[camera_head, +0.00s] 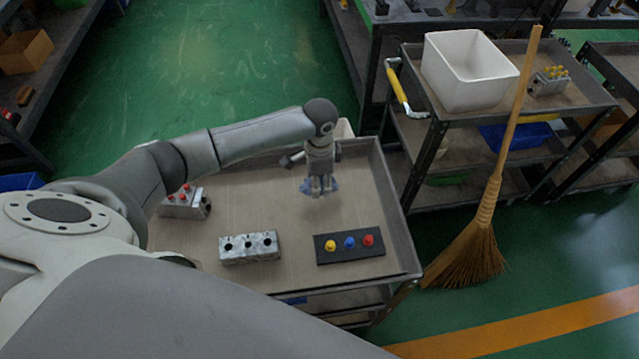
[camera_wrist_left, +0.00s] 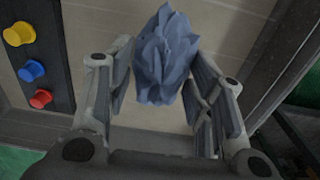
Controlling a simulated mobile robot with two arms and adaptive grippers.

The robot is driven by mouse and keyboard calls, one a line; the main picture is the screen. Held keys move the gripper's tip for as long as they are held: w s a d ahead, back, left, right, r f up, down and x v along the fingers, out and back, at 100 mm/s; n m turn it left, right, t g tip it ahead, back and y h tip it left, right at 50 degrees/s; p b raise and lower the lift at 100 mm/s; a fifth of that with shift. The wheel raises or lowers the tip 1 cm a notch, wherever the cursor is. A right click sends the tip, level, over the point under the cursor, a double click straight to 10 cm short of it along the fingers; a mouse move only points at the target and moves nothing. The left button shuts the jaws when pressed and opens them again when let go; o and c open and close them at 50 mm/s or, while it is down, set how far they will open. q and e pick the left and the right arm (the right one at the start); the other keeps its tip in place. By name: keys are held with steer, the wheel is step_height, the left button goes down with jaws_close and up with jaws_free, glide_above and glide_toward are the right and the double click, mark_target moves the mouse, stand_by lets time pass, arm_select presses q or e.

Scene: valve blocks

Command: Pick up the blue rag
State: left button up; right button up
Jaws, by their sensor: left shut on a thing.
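The blue rag (camera_wrist_left: 167,58) is a crumpled bundle between the fingers of my left gripper (camera_wrist_left: 160,95) in the left wrist view. In the head view the left gripper (camera_head: 320,187) points down over the back right part of the tray cart (camera_head: 270,185), shut on the rag, and bits of blue (camera_head: 306,186) show around its fingertips. I cannot tell whether the rag touches the tray. My right gripper is not in view.
On the cart stand a metal valve block (camera_head: 250,247) with holes, a black plate (camera_head: 325,252) with yellow, blue and red knobs, and a block with red knobs (camera_head: 182,203). A broom (camera_head: 490,200) leans on a second cart holding a white bin (camera_head: 465,75).

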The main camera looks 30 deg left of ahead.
arm_select(q)
steer(key=s+d+r, duration=0.2)
steer(key=s+r, duration=0.2)
steer(key=s, duration=0.1)
steer(key=s+d+r+b, duration=0.1)
steer(key=s+d+r, duration=0.2)
steer(key=s, duration=0.3)
steer(key=shift+s+d+r, duration=0.2)
steer(key=shift+d+r, duration=0.1)
steer(key=shift+r, duration=0.4)
steer(key=o, duration=0.5)
steer(key=c, duration=0.4)
